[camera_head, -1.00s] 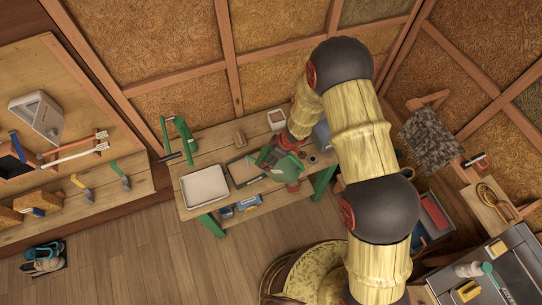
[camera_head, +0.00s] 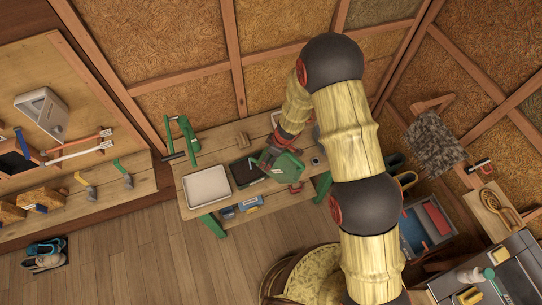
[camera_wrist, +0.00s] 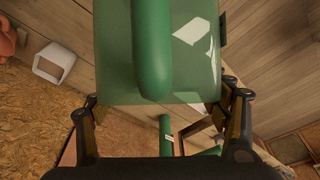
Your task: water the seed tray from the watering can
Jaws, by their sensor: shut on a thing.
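The green watering can (camera_head: 289,166) is held over the bench, its spout reaching left to the seed tray. In the wrist view the can (camera_wrist: 110,50) fills the top middle, with a thick green bar and a pale patch on it. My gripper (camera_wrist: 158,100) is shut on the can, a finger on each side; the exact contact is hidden. The seed tray (camera_head: 241,180) is a shallow tray with a dark inside, lying on the bench just left of the can. The can hides its right part. I cannot make out any water stream.
The wooden bench (camera_head: 226,143) also bears a white tray (camera_head: 207,188) left of the seed tray, a green clamp-like tool (camera_head: 188,135) and a small brown block (camera_head: 242,139). Blue boxes (camera_head: 240,206) sit below the front edge. Insulated walls stand behind.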

